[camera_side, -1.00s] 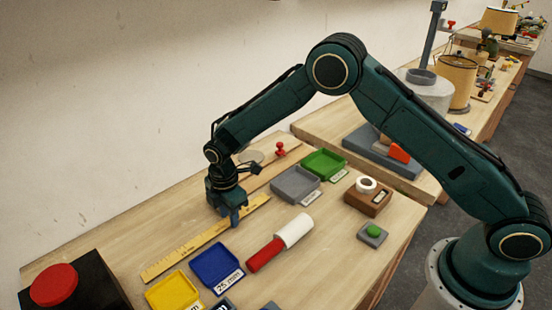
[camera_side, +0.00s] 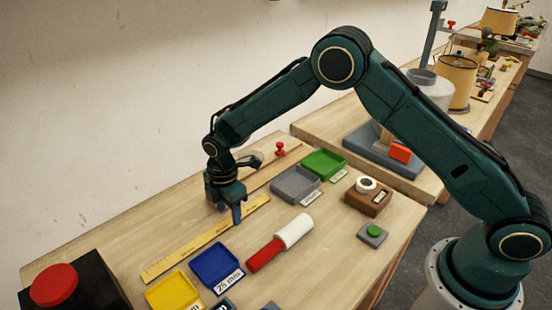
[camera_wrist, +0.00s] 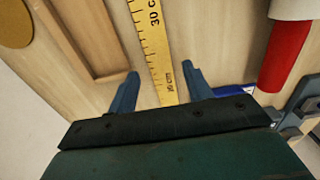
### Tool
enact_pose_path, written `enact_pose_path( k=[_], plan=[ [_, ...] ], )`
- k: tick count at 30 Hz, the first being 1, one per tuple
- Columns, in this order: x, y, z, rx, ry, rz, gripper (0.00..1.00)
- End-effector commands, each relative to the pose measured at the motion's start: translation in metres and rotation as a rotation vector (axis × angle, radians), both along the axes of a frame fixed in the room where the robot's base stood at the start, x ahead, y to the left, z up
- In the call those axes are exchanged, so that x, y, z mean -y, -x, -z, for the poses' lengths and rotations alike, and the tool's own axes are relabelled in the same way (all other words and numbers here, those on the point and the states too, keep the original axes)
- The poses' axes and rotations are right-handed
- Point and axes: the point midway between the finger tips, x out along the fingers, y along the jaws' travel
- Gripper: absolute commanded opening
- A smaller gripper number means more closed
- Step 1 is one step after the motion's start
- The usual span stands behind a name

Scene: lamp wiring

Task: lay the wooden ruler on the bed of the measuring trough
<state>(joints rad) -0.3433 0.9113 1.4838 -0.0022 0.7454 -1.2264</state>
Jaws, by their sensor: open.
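The yellow wooden ruler (camera_side: 190,247) lies flat on the bench, reaching from the front left to beneath my gripper. It also shows in the wrist view (camera_wrist: 152,40), running between the fingers. My gripper (camera_side: 229,213) is open over the ruler's far part, with one finger on either side of it in the wrist view (camera_wrist: 160,72). I cannot tell how far the fingertips are above the bench. The measuring trough appears to be the long wooden channel (camera_side: 264,178) behind the ruler. Its recessed bed and rim show left of the ruler in the wrist view (camera_wrist: 110,62); my arm hides part of it.
A blue tray (camera_side: 214,265), a yellow tray (camera_side: 172,291) and a red-and-white roller-like tool (camera_side: 281,241) sit close in front. Grey (camera_side: 296,184) and green (camera_side: 323,163) trays stand beyond. A red knob (camera_side: 280,149) is at the trough's far end.

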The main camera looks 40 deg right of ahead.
Motion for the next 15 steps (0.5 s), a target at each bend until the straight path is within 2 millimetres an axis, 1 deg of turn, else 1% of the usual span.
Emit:
enact_pose_path(
  k=[9, 15],
  plan=[
    [0.0, 0.0, -0.051, 0.003, -0.001, 0.0, 0.5],
    [0.0, 0.0, -0.081, 0.002, -0.001, 0.0, 0.5]
  ],
)
